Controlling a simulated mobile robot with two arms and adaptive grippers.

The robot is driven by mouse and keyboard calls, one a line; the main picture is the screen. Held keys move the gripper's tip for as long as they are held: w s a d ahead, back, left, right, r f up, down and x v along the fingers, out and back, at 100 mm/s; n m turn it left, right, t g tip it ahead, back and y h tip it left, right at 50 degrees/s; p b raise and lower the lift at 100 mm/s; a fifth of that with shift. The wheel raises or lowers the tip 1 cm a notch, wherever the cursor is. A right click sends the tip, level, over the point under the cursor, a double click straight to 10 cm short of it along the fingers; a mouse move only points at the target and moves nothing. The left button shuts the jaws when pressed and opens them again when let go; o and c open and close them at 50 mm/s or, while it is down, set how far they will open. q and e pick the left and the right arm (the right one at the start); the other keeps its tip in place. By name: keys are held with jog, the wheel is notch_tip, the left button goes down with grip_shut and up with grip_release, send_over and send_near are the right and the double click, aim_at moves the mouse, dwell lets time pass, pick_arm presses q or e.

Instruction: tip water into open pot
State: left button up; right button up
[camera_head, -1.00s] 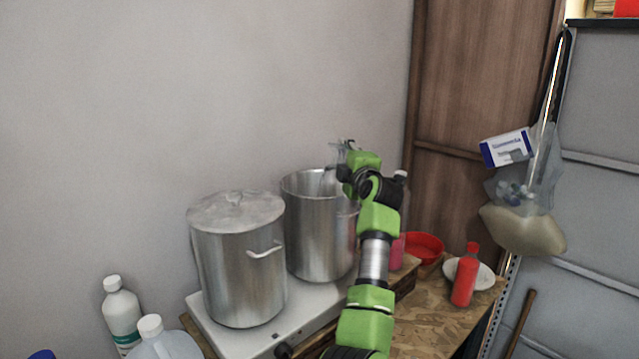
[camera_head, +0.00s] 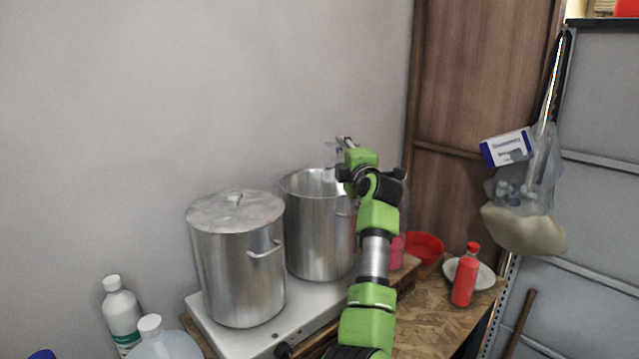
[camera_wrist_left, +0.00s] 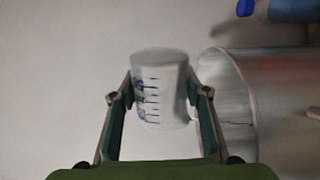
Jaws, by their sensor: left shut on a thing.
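My left gripper (camera_head: 343,150) is above the rim of the open steel pot (camera_head: 318,240), at its back right side. In the left wrist view my left gripper (camera_wrist_left: 160,97) is shut on a clear measuring cup (camera_wrist_left: 160,92) with dark graduation marks, one finger on each side. The cup is only faintly visible in the head view. The open pot's rim and inner wall (camera_wrist_left: 228,88) show just right of the cup in the wrist view. I cannot tell how much water the cup or pot holds. My right gripper is not in view.
A lidded steel pot (camera_head: 238,270) stands left of the open pot on a white hob (camera_head: 240,345). A red bowl (camera_head: 425,247), a red bottle (camera_head: 465,278) and a white plate (camera_head: 484,275) are on the right. White bottles (camera_head: 122,315) stand at the lower left. The wall is close behind.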

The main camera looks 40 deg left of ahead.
pick_arm(q)
jog(key=shift+s+r+n, duration=0.1)
jog(key=shift+r+n, duration=0.05)
jog(key=shift+n, duration=0.25)
